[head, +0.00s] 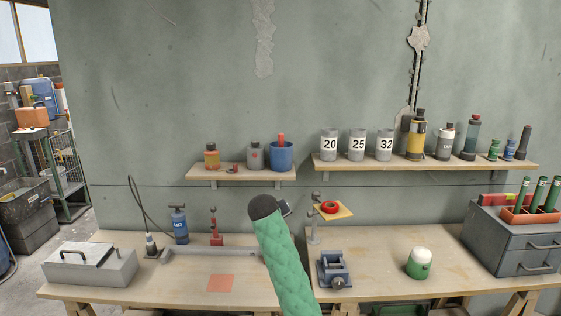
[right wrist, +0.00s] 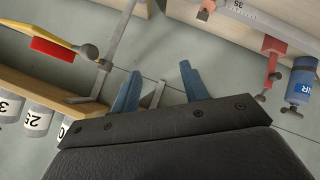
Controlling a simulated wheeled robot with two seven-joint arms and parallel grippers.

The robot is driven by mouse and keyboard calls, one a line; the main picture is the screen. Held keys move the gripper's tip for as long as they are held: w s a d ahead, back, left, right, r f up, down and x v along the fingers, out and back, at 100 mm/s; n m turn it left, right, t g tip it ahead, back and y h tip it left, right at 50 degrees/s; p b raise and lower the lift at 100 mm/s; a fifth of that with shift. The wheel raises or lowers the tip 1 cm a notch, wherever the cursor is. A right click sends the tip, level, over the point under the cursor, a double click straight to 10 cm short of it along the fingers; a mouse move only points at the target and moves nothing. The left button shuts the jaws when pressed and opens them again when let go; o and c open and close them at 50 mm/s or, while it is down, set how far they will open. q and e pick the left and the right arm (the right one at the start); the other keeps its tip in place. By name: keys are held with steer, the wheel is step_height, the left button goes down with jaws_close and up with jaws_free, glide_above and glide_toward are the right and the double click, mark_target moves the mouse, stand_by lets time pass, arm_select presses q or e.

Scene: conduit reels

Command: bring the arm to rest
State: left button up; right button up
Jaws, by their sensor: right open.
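My right arm (head: 283,255), in a green padded sleeve with a dark end, reaches up from the bottom middle of the head view, in front of the gap between the two benches. Its gripper is mostly hidden behind that dark end. In the right wrist view my right gripper (right wrist: 160,68) shows two blue fingers, spread apart with nothing between them. The grey wall and a stand's post lie beyond the fingers. My left gripper is in neither view.
A yellow plate with a red ring (head: 330,207) stands close right of the arm's end. Bench tops carry a grey case (head: 90,265), blue vise (head: 333,270), green-and-white pot (head: 419,264) and drawer cabinet (head: 510,240). Wall shelves (head: 240,173) hold bottles and numbered cups.

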steer(key=s+d+f+m+g+y, duration=0.1)
steer(key=s+d+f, duration=0.3)
steer(key=s+f, duration=0.75)
steer(key=s+d+f+m+g+y, duration=0.15)
steer(key=s+d+f, duration=0.35)
steer(key=s+f, duration=0.65)
steer(key=s+d+f+g+y, duration=0.2)
steer(key=s+d+f, duration=0.2)
steer(key=s+f, duration=0.75)
steer(key=s+d+f+g, duration=0.1)
steer(key=s+f, duration=0.3)
steer(key=s, duration=0.5)
steer(key=s+d+f+g, duration=0.1)
steer(key=s+f, duration=0.4)
steer(key=s, duration=0.4)
steer(key=s+d+f+g, duration=0.1)
steer(key=s+f, duration=0.3)
steer(key=s, duration=0.6)
steer(key=shift+d+f+g+h, duration=0.25)
steer(key=shift+d+g+h, duration=0.1)
steer(key=shift+g+h, duration=0.15)
